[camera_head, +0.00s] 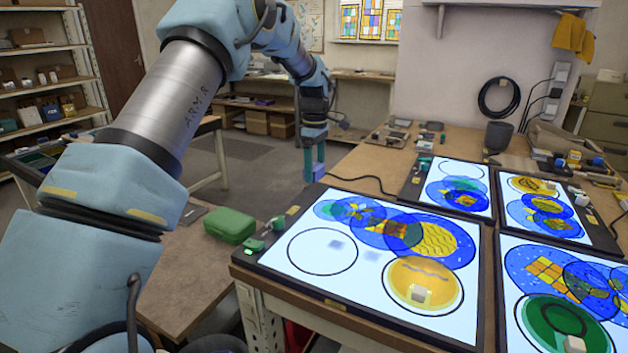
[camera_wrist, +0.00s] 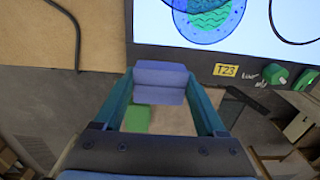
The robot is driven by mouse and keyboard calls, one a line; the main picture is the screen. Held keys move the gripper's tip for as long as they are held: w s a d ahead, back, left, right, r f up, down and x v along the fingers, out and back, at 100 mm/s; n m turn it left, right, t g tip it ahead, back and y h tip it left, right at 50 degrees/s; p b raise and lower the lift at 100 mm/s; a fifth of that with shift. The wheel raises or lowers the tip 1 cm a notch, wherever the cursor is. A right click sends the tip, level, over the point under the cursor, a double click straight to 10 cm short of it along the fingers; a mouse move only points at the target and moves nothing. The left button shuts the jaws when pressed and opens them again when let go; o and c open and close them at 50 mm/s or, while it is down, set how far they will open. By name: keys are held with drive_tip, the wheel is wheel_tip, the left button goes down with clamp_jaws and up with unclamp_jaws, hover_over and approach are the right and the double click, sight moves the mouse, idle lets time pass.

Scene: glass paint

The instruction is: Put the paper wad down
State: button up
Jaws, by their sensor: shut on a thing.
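My gripper (camera_head: 314,172) hangs in the head view beyond the far left corner of the nearest light panel (camera_head: 375,318), over the gap beside the bench. In the wrist view my gripper (camera_wrist: 160,88) has its teal fingers on either side of a folded, lavender-blue piece, which I take to be the paper wad (camera_wrist: 160,72). The fingers are shut on it. The wad sits just off the dark frame of a light panel (camera_wrist: 200,62) in that view. I cannot tell its height above what lies below.
The nearest panel carries overlapping blue and yellow glass discs and a pale block (camera_head: 420,294). Further panels stand right and behind. A green case (camera_head: 231,225) lies on a lower bench at left. A black cable (camera_head: 362,182) runs behind.

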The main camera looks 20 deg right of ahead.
sight(315, 191)
drive_tip(key=shift+f+p, duration=0.5)
drive_tip(key=shift+f, duration=1.5)
drive_tip(key=shift+f, duration=0.1)
drive_tip(key=o, duration=1.4)
wheel_tip(315, 191, up, 12)
drive_tip(key=shift+r+b, duration=0.15)
drive_tip(key=shift+b, duration=1.05)
drive_tip(key=a+f+m, duration=0.1)
drive_tip(key=a+m, duration=0.2)
drive_tip(key=a, duration=1.1)
drive_tip(key=s+a+f+m, duration=0.3)
drive_tip(key=s+a, duration=0.7)
drive_tip(key=a, duration=0.2)
drive_tip(key=s+a+f+m+t, duration=0.1)
drive_tip(key=s+a+f+m, duration=0.2)
drive_tip(key=s+a, duration=0.6)
drive_tip(key=a, duration=0.4)
drive_tip(key=shift+s+a+f+t, duration=0.15)
drive_tip(key=shift+s+f+t, duration=0.05)
drive_tip(key=shift+s+t, duration=0.15)
